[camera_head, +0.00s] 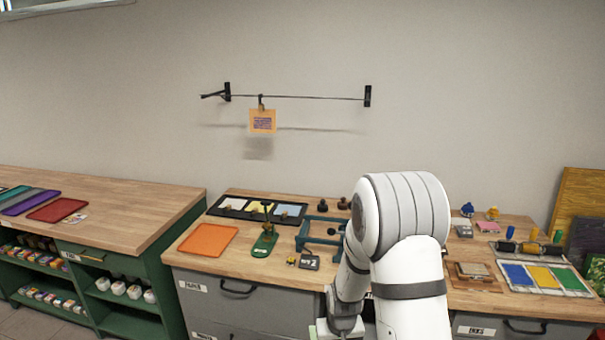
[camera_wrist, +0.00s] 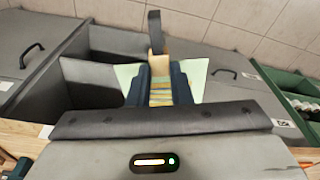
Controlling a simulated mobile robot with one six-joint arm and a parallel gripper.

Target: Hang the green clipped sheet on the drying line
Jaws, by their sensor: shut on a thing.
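My gripper (camera_wrist: 160,82) is shut on the clipped sheet, with a dark finger on each side of its tan clip block (camera_wrist: 156,62). A black hook-like piece (camera_wrist: 155,28) rises from the block. The pale green sheet (camera_wrist: 195,78) shows on both sides of the fingers, with a yellow and blue striped print between them; its lower part is hidden by my gripper body. In the head view my arm hides most of the gripper at the bottom edge. The drying line (camera_head: 310,97) runs along the wall between black brackets, with an orange sheet (camera_head: 262,122) hanging left of its middle.
A green-sided shelf unit (camera_head: 160,240) stands at left. The line right of the orange sheet is clear.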

